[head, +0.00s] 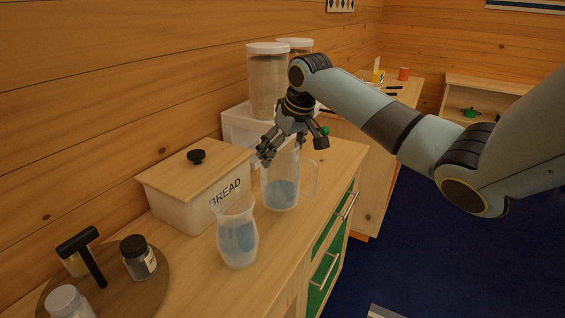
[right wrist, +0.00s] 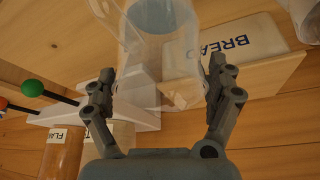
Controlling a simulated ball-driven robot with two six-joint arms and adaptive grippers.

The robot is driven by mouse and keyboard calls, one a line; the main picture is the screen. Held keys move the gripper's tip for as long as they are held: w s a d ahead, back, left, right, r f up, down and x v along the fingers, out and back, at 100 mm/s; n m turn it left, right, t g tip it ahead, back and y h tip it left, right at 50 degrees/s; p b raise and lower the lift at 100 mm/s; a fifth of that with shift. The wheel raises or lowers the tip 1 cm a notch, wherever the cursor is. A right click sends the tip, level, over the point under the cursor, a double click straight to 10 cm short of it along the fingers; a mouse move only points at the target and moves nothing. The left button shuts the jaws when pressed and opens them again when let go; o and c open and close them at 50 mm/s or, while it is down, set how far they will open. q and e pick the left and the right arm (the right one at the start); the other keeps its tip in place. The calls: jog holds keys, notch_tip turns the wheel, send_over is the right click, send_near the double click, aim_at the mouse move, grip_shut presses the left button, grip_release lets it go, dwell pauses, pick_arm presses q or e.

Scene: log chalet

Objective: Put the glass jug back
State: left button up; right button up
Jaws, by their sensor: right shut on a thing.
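The glass jug (head: 281,192) is clear, has a side handle and pale blue contents, and is upright over the wooden counter by the bread box's right end. I cannot tell whether its base touches the counter. My right gripper (head: 292,146) is at the jug's upper part from above, its fingers shut on it. In the right wrist view the jug (right wrist: 162,22) lies between the two fingers (right wrist: 160,82). My left gripper is not in view.
A glass carafe (head: 237,240) stands close in front of the jug. The white bread box (head: 185,206) is against the wall. A round board (head: 155,290) with jars is front left. Tall canisters (head: 267,85) stand behind. The counter's right edge drops to green drawers (head: 325,270).

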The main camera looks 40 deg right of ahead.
jog(key=shift+f+p, duration=0.3)
jog(key=shift+f, duration=1.6)
jog(key=o, duration=1.5)
jog(key=shift+s+f, duration=0.1)
jog(key=shift+f, duration=0.05)
jog(key=shift+c, duration=0.2)
jog(key=shift+r, duration=0.25)
jog(key=v, duration=1.1)
jog(key=shift+s+r, duration=0.25)
jog(key=shift+r, duration=0.05)
